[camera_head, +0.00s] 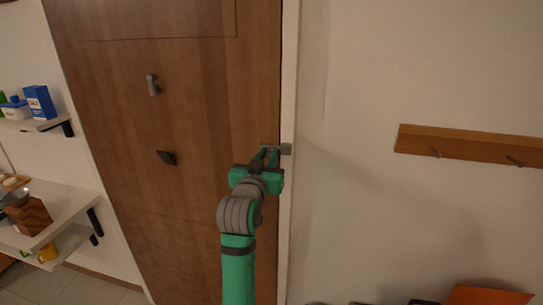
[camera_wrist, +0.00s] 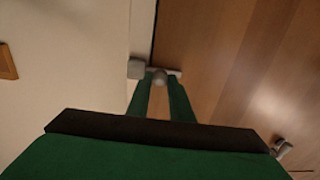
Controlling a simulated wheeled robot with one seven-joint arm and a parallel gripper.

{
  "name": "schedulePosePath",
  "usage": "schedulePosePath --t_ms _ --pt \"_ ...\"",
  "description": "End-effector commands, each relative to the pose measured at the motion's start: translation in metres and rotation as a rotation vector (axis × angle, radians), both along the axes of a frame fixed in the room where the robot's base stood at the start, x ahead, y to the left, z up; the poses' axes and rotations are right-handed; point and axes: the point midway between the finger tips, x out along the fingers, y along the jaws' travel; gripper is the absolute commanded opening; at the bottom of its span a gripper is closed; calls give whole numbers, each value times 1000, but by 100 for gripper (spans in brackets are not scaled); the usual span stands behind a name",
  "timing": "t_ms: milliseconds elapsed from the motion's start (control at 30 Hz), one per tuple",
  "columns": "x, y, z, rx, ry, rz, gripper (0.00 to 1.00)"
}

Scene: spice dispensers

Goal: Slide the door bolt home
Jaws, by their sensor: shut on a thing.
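The brown wooden door (camera_head: 200,100) is closed in its pale frame. The grey door bolt (camera_head: 272,148) sits at the door's right edge, with a grey catch (camera_head: 286,149) on the frame. In the wrist view the bolt's round knob (camera_wrist: 160,77) is between the tips of my green fingers, and the catch (camera_wrist: 137,69) is just left of it. My gripper (camera_head: 267,158) is shut on the bolt knob. The bar appears to reach the catch, but how far it enters cannot be told. The fingers hide part of the bolt.
A grey handle (camera_head: 153,85) and a dark square fitting (camera_head: 167,157) are on the door. A wooden hook rail (camera_head: 470,146) is on the right wall. Shelves (camera_head: 55,205) with kitchen things stand at left.

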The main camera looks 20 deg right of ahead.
Motion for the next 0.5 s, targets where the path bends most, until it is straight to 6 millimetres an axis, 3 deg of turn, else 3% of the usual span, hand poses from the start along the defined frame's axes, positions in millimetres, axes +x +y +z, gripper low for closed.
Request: schedulePosePath --t_ms 133,167,200,500 --pt "-2 -5 0 0 1 -9 0" --pt "-2 -5 0 0 1 -10 27" --pt "-2 -5 0 0 1 -10 36" --pt "-1 -2 0 0 1 -5 38"
